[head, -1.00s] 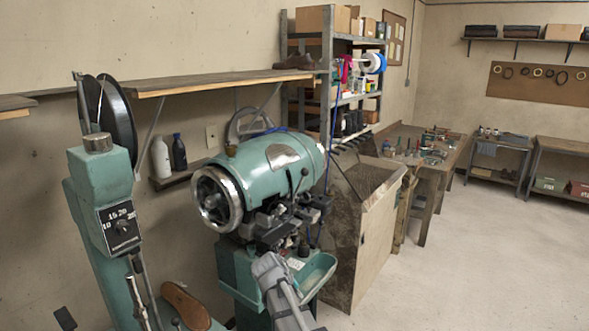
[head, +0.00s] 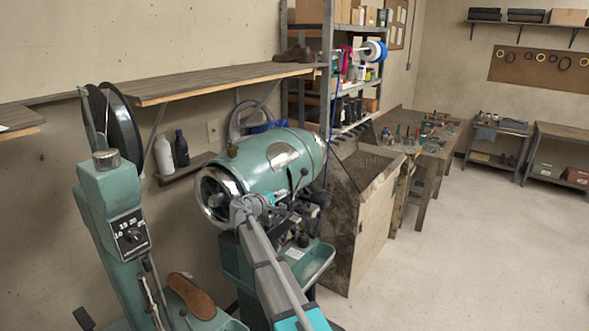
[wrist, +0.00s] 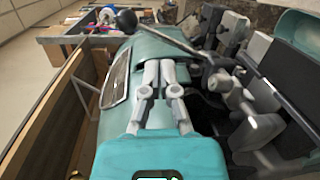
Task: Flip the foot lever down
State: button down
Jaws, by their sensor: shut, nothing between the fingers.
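The foot lever, a metal rod with a black ball knob (wrist: 127,20), rises from the sewing head's mechanism. In the wrist view its knob lies beyond my fingertips, slightly left, and the rod runs right. In the head view the lever's dark knob (head: 304,171) shows against the side of the green machine head (head: 262,160), tilted up. My gripper (wrist: 159,66) is shut and empty, its two grey fingers over the green casing, apart from the knob. In the head view my gripper (head: 267,199) is small and partly hidden against the front of the machine head.
Dark metal mechanism parts (wrist: 245,100) crowd the right of the wrist view. A green post with a dial (head: 130,235) stands left of the machine. A brown shoe sole (head: 191,296) lies low between them. A wooden bin (head: 372,235) stands behind right; floor further right is clear.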

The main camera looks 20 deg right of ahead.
jog(key=shift+n+t+h, duration=0.3)
jog(key=shift+n+t, duration=0.3)
jog(key=w+r, duration=0.1)
jog(key=w+a+r, duration=0.1)
jog(key=r, duration=0.1)
jog(key=shift+w+p, duration=0.3)
jog(key=shift+p, duration=0.05)
jog(key=shift+d, duration=0.1)
jog(key=x, duration=0.9)
jog(key=shift+w+d, duration=0.25)
jog(key=shift+d, duration=0.1)
jog(key=shift+s+d, duration=0.1)
jog(key=shift+d, duration=0.05)
jog(key=shift+s+d+f+m, duration=0.15)
jog(key=shift+s+m, duration=0.05)
jog(key=shift+m, duration=0.1)
